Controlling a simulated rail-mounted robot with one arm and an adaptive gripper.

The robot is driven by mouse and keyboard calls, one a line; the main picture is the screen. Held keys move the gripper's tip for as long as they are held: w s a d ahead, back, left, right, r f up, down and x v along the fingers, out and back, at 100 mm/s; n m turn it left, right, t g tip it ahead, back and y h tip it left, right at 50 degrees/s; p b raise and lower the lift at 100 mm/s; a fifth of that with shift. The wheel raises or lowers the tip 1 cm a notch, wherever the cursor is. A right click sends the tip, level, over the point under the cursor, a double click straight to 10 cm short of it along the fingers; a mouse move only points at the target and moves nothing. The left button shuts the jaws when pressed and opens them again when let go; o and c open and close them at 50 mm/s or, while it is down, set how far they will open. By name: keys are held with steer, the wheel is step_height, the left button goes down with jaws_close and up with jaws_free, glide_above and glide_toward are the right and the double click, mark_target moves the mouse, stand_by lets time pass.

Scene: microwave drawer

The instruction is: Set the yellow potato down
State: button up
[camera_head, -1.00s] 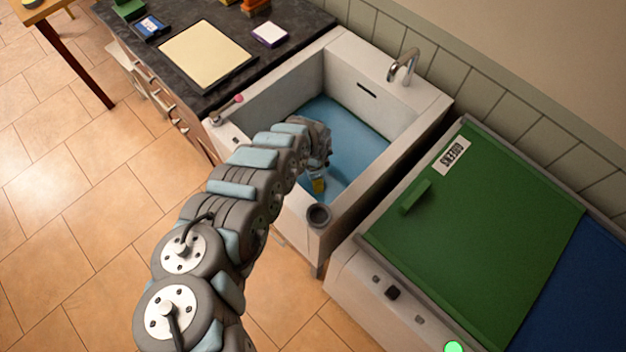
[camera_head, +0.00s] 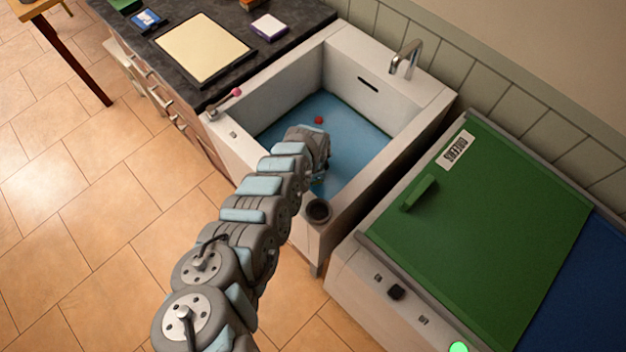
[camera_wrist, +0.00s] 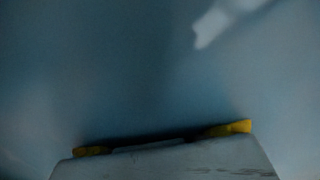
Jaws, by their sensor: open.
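My gripper (camera_head: 318,180) is low inside the white sink (camera_head: 420,115), over its blue floor (camera_head: 350,135), near the front wall. In the head view my own wrist hides most of it. The wrist view shows the gripper (camera_wrist: 162,140) at the bottom edge, open, with a yellow bit at each side of a grey part. I cannot tell whether these yellow bits are fingertips or potato. The yellow potato cannot be made out for certain in either view. The blue surface ahead of the gripper is bare apart from a pale patch of light.
A small red thing (camera_head: 319,120) lies on the sink floor beyond my wrist. A tap (camera_head: 406,57) stands at the back rim, and a dark round cup-like fitting (camera_head: 318,210) sits at the front corner. A green panel (camera_head: 480,215) is right; a cream board (camera_head: 204,48) lies on the left counter.

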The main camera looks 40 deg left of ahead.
steer(key=c, duration=1.4)
steer(key=shift+r, duration=0.2)
